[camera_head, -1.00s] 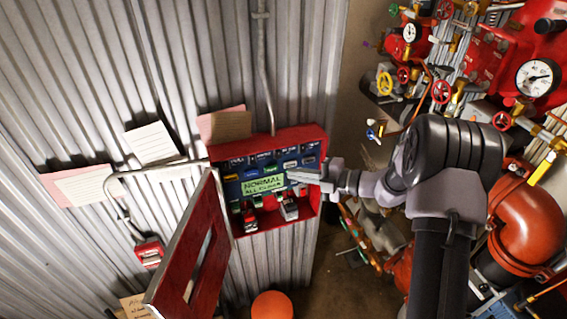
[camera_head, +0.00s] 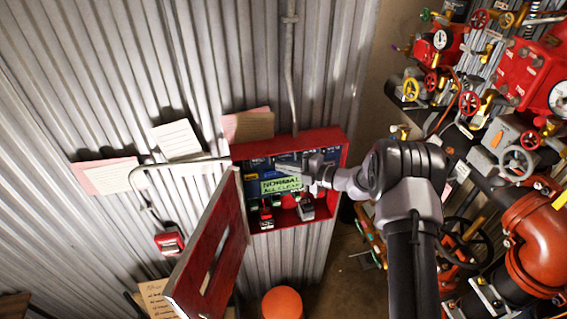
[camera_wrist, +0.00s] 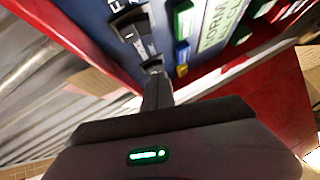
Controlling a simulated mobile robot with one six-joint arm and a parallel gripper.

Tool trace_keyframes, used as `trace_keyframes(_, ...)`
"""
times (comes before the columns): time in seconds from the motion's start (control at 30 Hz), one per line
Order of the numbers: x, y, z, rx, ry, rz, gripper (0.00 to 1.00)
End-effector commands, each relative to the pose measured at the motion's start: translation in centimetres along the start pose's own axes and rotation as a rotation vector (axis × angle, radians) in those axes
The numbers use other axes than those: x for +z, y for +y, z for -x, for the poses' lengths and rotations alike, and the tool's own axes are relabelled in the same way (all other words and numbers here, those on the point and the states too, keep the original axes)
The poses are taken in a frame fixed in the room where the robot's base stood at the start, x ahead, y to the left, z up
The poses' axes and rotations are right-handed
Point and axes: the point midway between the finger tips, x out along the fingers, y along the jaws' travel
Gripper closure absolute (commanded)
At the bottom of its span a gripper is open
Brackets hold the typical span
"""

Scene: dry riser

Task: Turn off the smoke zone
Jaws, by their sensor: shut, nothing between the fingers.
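A red alarm panel box (camera_head: 338,160) hangs on the corrugated wall with its red door (camera_head: 212,262) swung open to the lower left. Inside is a blue panel with rows of small switches and a green display (camera_head: 282,186) that appears to read "NORMAL ALL CLEAR". My gripper (camera_head: 300,167) is shut and empty, its tip in front of the panel above the display. In the wrist view, the closed fingers (camera_wrist: 154,75) end at or very near a dark switch (camera_wrist: 132,32) with partly legible white lettering. Whether they touch cannot be told. The smoke zone label is not readable.
Red valves, gauges and pipes (camera_head: 540,240) crowd the right side. Paper notes (camera_head: 178,140) and a small red call point (camera_head: 169,242) are on the wall left of the box. An orange round object (camera_head: 282,303) stands below. The open door limits room at the lower left.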

Motion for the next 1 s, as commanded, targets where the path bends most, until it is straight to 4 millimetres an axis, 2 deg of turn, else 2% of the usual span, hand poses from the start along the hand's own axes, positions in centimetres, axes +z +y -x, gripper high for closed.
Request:
trace_keyframes(0.13,0.6,0.0,-0.6,-0.001,0.0,0.001,1.0)
trace_keyframes(0.43,0.7,-0.1,-0.7,0.0,0.0,0.0,1.0)
trace_keyframes(0.73,1.6,-1.4,-1.6,0.088,-0.001,0.088,1.0)
trace_keyframes(1.0,1.5,-0.8,-1.5,0.085,0.0,0.087,1.0)
